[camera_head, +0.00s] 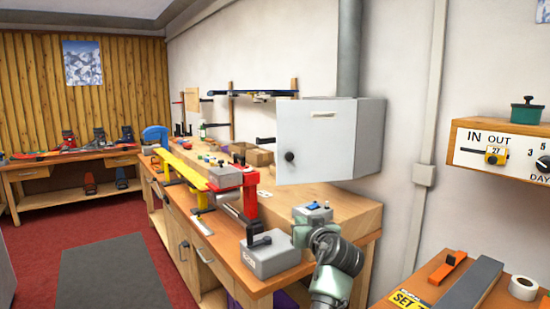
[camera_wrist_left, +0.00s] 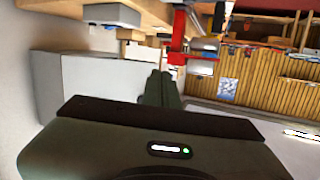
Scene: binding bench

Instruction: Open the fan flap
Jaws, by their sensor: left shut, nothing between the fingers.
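A light grey box (camera_head: 340,135) hangs on the wall under a vertical duct. Its front panel, seemingly the fan flap (camera_head: 315,135), has a black knob (camera_head: 289,157) at its lower left and looks closed. In the left wrist view, which is turned over, a grey box (camera_wrist_left: 95,78), likely the same one, stands at the left. My left gripper (camera_head: 314,230) is low in front of the box, with its fingers hard to make out there. In the wrist view its dark fingers (camera_wrist_left: 160,88) are together and empty, seen beside the box. My right gripper is not visible.
The workbench (camera_head: 345,203) under the box carries a red clamp-like tool (camera_head: 250,191), a yellow bar (camera_head: 187,167) and a grey block (camera_head: 270,254) with a black knob. A pipe runs down the wall at right. An IN/OUT panel (camera_head: 495,150) is further right.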

